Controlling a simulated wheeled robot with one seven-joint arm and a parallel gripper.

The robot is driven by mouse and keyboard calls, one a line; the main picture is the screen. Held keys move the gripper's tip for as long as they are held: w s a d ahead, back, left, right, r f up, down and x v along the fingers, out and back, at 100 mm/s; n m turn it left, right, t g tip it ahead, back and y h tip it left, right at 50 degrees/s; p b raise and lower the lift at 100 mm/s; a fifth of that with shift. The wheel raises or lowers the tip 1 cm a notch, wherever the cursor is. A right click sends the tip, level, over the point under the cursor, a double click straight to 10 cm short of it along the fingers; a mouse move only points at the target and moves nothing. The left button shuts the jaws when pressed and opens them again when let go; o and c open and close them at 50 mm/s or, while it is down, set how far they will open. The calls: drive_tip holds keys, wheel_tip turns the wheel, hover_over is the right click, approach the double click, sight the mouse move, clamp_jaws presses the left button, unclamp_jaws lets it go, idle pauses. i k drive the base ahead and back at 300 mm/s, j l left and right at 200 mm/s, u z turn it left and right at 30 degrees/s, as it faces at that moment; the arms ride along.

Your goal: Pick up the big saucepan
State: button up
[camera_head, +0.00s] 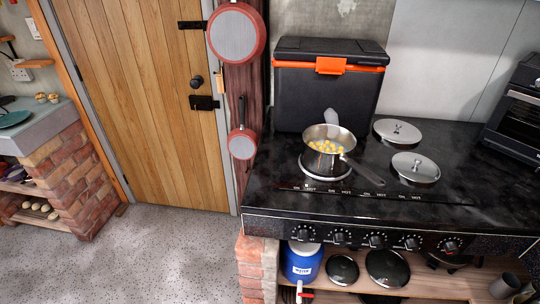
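A steel saucepan (328,153) stands upright on the front left hob of the black stove. Several small yellow pieces (327,146) lie inside it. Its dark handle (362,170) points toward the lower right. Two red pans hang on the wooden post: a large one (236,36) at the top and a small one (242,146) below it. I cannot tell from this view which pan counts as the big saucepan. My gripper is not in view.
A black box with an orange latch (325,90) stands behind the saucepan. Round metal lids (416,168) cover the hobs to its right. A black oven (515,110) stands at far right. Shelves below hold a blue container (302,262). Speckled floor (150,255) is clear.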

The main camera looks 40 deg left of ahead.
sight(328, 148)
drive_tip(key=k+u, duration=0.1)
drive_tip(key=u, duration=1.15)
drive_tip(key=i+j+z, duration=0.1)
drive_tip(key=j, duration=0.35)
drive_tip(key=i+j+z, duration=0.1)
drive_tip(key=i+j, duration=0.15)
drive_tip(key=j, duration=0.2)
drive_tip(key=i+j+z, duration=0.15)
drive_tip(key=j, duration=0.3)
drive_tip(key=i+j+z, duration=0.1)
drive_tip(key=j, duration=0.35)
drive_tip(key=i+j+z, duration=0.1)
drive_tip(key=j, duration=0.4)
drive_tip(key=i+j+z, duration=0.1)
drive_tip(key=j, duration=0.4)
drive_tip(key=i+j+z, duration=0.15)
drive_tip(key=j, duration=0.35)
